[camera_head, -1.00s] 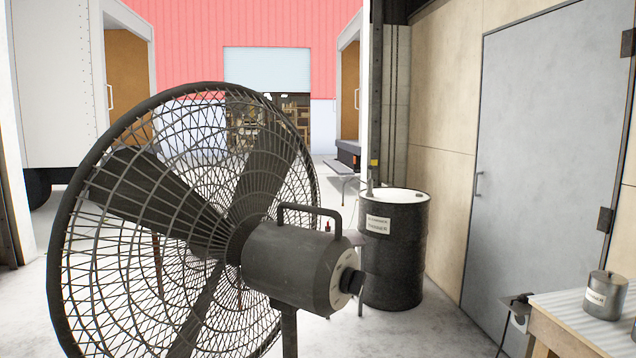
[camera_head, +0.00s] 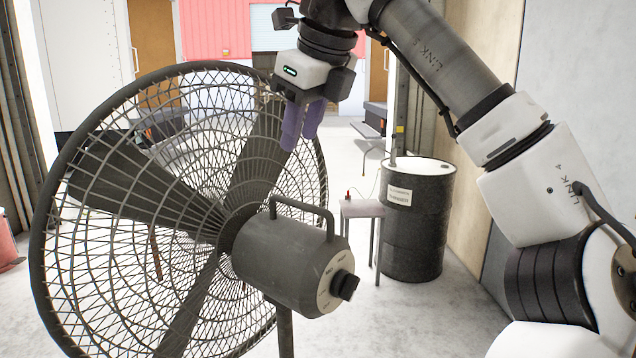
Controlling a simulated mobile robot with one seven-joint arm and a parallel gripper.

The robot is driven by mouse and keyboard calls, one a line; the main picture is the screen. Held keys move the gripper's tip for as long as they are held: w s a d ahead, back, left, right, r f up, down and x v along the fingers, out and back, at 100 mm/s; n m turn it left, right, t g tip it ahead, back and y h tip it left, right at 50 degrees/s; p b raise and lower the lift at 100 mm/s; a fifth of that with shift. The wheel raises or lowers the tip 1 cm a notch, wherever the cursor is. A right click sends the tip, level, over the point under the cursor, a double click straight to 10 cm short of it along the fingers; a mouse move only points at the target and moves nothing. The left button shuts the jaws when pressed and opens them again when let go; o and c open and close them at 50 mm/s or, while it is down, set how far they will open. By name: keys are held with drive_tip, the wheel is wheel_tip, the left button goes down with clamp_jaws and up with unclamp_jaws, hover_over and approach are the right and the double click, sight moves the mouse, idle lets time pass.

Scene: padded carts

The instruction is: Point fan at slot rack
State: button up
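The large dark fan (camera_head: 287,262) stands close in front of me on a post. Its round wire cage (camera_head: 180,215) faces away from me, and its motor housing, top handle and rear knob face me. My gripper (camera_head: 300,140) hangs from above, its purple fingers pointing down, in front of the cage's upper right part in the picture and above the motor handle. It appears apart from the handle; whether it touches the cage is unclear. Nothing shows in its fingers, but their gap is unclear. I cannot make out a slot rack.
A black drum (camera_head: 413,230) stands right of the fan. A small stool or table (camera_head: 362,208) is beside it. A wall runs along the right, behind my arm. A red object (camera_head: 8,245) is at the left edge. Pale floor shows between fan and drum.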

drive_tip(key=d, duration=0.2)
drive_tip(key=p, duration=0.2)
approach(303, 205)
drive_tip(key=shift+m+h, duration=0.4)
drive_tip(key=x, duration=0.5)
drive_tip(key=a+x, duration=0.1)
drive_tip(key=x, duration=0.2)
drive_tip(key=shift+w+a+r, duration=0.1)
drive_tip(key=shift+w+r, duration=0.1)
drive_tip(key=shift+w, duration=0.2)
clamp_jaws()
